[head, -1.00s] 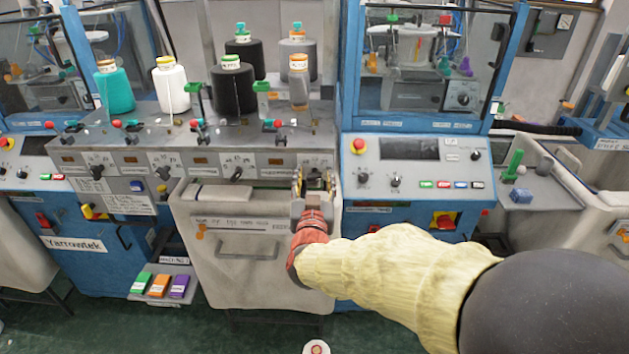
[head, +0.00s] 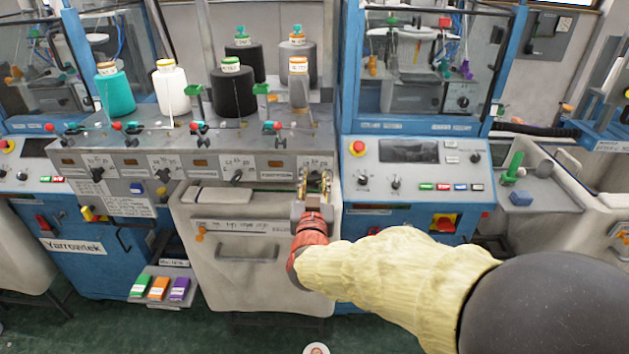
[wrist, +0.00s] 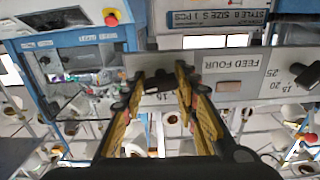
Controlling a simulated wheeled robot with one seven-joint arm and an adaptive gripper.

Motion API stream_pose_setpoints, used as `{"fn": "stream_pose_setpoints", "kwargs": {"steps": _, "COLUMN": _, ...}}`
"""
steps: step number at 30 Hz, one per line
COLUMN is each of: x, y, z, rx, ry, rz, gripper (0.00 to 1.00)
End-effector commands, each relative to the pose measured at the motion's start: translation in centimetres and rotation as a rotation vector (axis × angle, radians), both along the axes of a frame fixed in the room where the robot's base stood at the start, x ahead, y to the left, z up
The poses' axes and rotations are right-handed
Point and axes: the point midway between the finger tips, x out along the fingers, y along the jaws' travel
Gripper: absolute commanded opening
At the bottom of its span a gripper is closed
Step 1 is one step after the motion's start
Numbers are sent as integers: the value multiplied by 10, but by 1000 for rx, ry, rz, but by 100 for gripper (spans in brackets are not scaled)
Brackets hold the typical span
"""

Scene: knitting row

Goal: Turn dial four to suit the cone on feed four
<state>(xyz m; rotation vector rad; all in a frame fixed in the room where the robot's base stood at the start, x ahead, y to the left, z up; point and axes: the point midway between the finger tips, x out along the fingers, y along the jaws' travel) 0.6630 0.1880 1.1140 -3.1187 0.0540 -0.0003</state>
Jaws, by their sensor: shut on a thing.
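Dial four (wrist: 159,80) is a dark knob on the grey panel, beside the "FEED FOUR" label (wrist: 202,64) in the wrist view. My gripper (wrist: 161,75) is shut on it, one finger on each side. In the head view my gripper (head: 315,180) is at the right end of the dial panel and largely hides the dial. Part of a scale shows by the fingers, with 10 readable; the pointer's setting cannot be made out.
Another dial (head: 237,175) is left of my gripper. A blue machine's control panel (head: 420,180) is close on the right. A pale drawer front (head: 250,265) lies below.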

Motion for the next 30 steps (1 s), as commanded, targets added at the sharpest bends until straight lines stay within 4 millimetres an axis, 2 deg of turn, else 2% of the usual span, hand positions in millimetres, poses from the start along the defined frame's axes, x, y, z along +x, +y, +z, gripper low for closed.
{"fn": "stream_pose_setpoints", "kwargs": {"steps": 11, "x": 0, "y": 1, "z": 1, "rx": -58, "ry": 3, "rz": 3, "gripper": 5}}
{"fn": "stream_pose_setpoints", "kwargs": {"steps": 30, "x": 0, "y": 2, "z": 2, "rx": -521, "ry": 20, "rz": 4, "gripper": 4}}
